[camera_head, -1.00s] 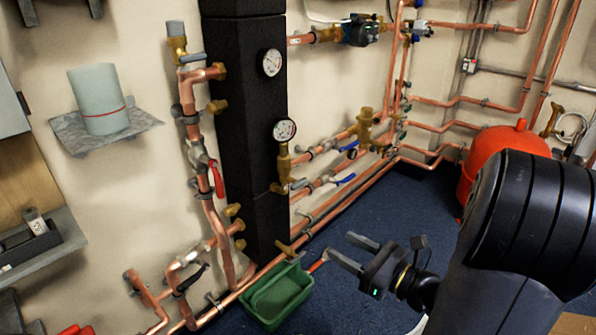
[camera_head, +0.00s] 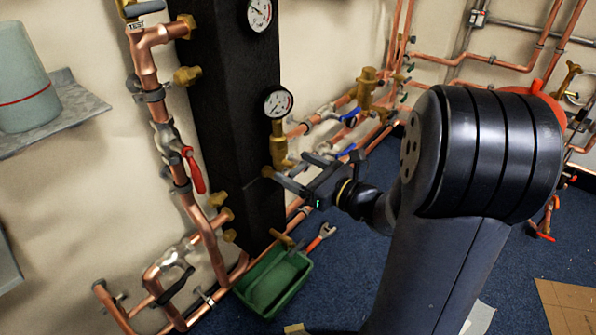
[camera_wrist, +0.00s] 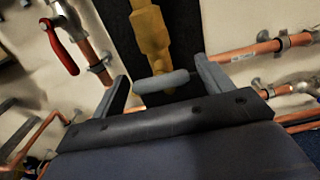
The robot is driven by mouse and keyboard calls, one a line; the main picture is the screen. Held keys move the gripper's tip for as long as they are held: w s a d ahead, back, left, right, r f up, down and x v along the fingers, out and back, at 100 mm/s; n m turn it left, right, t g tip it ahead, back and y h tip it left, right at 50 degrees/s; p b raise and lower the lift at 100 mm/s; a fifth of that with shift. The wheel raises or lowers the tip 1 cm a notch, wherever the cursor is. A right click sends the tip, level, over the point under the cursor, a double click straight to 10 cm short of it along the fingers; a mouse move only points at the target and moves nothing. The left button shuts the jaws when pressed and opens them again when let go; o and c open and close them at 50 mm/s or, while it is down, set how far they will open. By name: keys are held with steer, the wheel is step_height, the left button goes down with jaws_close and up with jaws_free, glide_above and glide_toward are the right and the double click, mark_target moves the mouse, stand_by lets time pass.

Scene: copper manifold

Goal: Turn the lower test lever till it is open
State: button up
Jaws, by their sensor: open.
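The lower gauge (camera_head: 278,103) sits on a brass fitting (camera_head: 278,140) on the black column. In the wrist view a short grey lever (camera_wrist: 162,82) lies crosswise over the brass body (camera_wrist: 150,35); I take it as the lower test lever, though no label on it is readable. My gripper (camera_head: 289,165) is just below and in front of that fitting in the head view and hides most of the lever. In the wrist view my gripper (camera_wrist: 160,69) is open, with the lever between its two grey fingers. I cannot tell whether they touch it.
A red lever (camera_head: 194,170) is on the copper pipe to the left. A green tub (camera_head: 275,283) stands on the floor below. Copper pipes (camera_wrist: 262,48) run right of the column.

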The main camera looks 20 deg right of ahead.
steer(key=shift+w+a, duration=0.15)
steer(key=shift+w, duration=0.05)
steer(key=shift+c, duration=0.5)
steer(key=c, duration=0.9)
